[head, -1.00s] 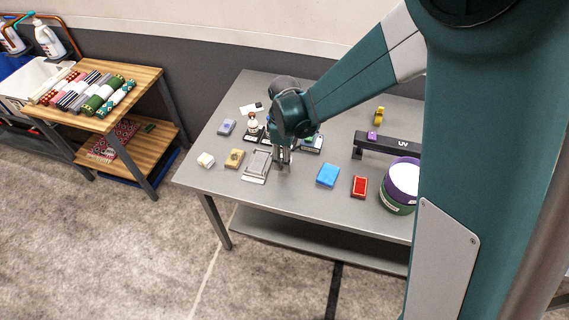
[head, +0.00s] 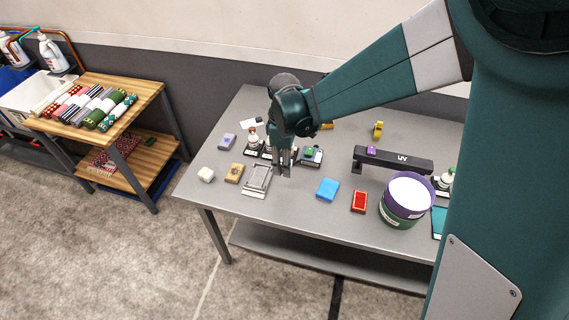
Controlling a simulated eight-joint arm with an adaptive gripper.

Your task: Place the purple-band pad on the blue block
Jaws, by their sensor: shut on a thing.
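My gripper (head: 285,170) points down over the grey table, just right of the grey tray (head: 257,180). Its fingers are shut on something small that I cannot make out. The blue block (head: 327,189) lies flat on the table, right of and nearer than my gripper, with nothing on top. I cannot pick out a purple band on any pad. A pale lavender pad (head: 227,141) lies at the left rear of the table. A small purple item (head: 371,150) shows at the black UV lamp.
A red block (head: 359,202) and a purple-and-green tub (head: 406,201) stand right of the blue block. The UV lamp (head: 395,160) is behind them. A white pad (head: 206,174) and a tan pad (head: 234,173) lie left of the tray. Small stamps stand behind my gripper.

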